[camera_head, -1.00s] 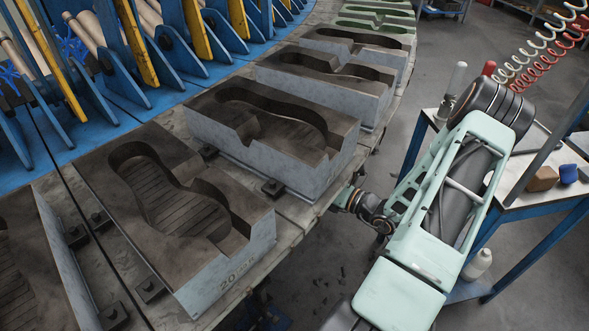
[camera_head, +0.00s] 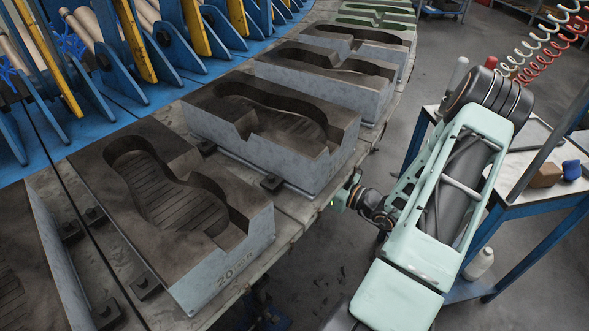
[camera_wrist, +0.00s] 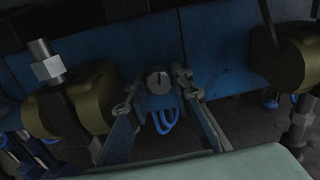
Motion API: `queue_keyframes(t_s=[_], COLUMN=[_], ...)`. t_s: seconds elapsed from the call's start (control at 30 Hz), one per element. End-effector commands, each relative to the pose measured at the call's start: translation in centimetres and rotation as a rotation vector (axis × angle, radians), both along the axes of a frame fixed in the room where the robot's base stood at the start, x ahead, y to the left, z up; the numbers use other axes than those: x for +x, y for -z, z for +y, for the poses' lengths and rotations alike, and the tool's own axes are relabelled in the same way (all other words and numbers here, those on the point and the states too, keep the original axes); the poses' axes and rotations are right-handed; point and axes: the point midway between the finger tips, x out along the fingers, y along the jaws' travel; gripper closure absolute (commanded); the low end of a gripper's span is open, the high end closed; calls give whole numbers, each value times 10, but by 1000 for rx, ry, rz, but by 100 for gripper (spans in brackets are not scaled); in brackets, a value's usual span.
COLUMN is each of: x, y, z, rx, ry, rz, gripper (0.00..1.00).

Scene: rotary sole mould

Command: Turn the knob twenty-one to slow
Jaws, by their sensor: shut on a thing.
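The knob (camera_wrist: 159,84) is a small pale round cap with a dark, nearly upright mark, on a blue housing in the middle of the wrist view. No number or speed marking can be read by it. My gripper (camera_wrist: 158,76) has one finger on each side of the knob and is shut on it. In the head view my gripper (camera_head: 342,199) is at the outer edge of the mould table, low beside the moulds. There the knob is hidden.
Grey sole moulds, one marked 20 (camera_head: 225,275), line the table. In the wrist view, blue cables (camera_wrist: 165,120) hang below the knob, and brownish rounded bodies (camera_wrist: 82,100) with metal bolts flank it. A blue-legged bench (camera_head: 535,185) stands right of my arm.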

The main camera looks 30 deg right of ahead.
Motion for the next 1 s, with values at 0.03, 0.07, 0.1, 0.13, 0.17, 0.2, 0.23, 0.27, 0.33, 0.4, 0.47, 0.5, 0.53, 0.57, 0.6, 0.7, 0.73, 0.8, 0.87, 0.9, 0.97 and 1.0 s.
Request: queue_keyframes(t_s=[0.03,0.07,0.1,0.13,0.17,0.2,0.23,0.27,0.33,0.4,0.47,0.5,0.53,0.57,0.6,0.7,0.73,0.8,0.87,0.9,0.97,1.0], x=[-1,-1,-1,-1,-1,-1,-1,0,-1,-1,-1,0,0,0,0,0,0,0,0,0,0,0], y=[2,2,2,2,2,2,2,2,2,1,1,1,1,1,1,1,1,1,1,1,1,1], z=[0,0,0,0,0,-1,-1,-1,-1,-1,-1,-1,-1,-1,-1,-1,-1,-1,-1,-1,-1,-1], rx=[-27,-45,-67,-81,-95,-110,-123,-133,-154,-169,-179,-184,-187,-189,-192,-194,-194,-194,-194,-194,-194,-194], ry=[0,0,0,0,0,0,0,0,0,0,0,0,0,1,0,0,0,0,0,0,0,0], rz=[-13,-22,-35,-42,-50,-59,-65,-71,-83,-91,-97,-100,-101,-102,-104,-105,-105,-105,-105,-105,-105,-105], gripper=[100,100,100,100,100,100,100,100,100,100,100,100,100,100,100,100,100,100,100,100,100,76])
